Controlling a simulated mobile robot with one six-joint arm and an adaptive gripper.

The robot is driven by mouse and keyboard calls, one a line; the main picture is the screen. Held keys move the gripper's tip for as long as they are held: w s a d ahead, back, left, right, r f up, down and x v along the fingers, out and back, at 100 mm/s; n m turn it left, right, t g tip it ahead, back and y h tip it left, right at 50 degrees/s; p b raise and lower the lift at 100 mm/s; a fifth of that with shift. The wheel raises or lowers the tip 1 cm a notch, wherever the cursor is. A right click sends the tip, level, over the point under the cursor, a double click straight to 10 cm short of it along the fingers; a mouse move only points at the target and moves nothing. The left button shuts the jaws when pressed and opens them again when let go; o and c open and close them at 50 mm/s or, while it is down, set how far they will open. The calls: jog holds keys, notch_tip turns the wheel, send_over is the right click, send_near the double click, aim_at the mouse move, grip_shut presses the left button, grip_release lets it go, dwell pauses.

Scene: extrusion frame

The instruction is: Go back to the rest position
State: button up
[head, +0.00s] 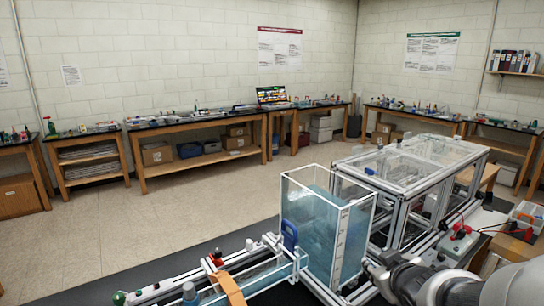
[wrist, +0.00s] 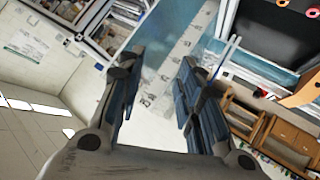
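In the wrist view my gripper (wrist: 162,82) is open, with its two dark fingers spread apart and nothing between them. Behind the gap lie a pale strip with small dark marks and a blue area. In the head view my grey arm (head: 435,284) comes in at the lower right corner; the gripper itself does not show there.
A clear tank of bluish water (head: 318,235) stands front centre, with a blue-handled part (head: 289,234) at its left side. A flume channel (head: 245,283) runs to the lower left. An aluminium extrusion frame (head: 400,175) stands to the right. The floor (head: 130,222) at left is clear.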

jog(key=s+a+f+m+g+b, duration=0.1)
jog(key=s+a, duration=0.4)
jog(key=s, duration=0.8)
jog(key=s+a+f+m+g+y+b, duration=0.1)
jog(key=s+a+m+g, duration=0.2)
jog(key=s, duration=1.1)
jog(key=a+g, duration=0.2)
jog(key=shift+s+a+g, duration=0.15)
jog(key=shift+a+g, duration=0.05)
jog(key=shift+g, duration=0.2)
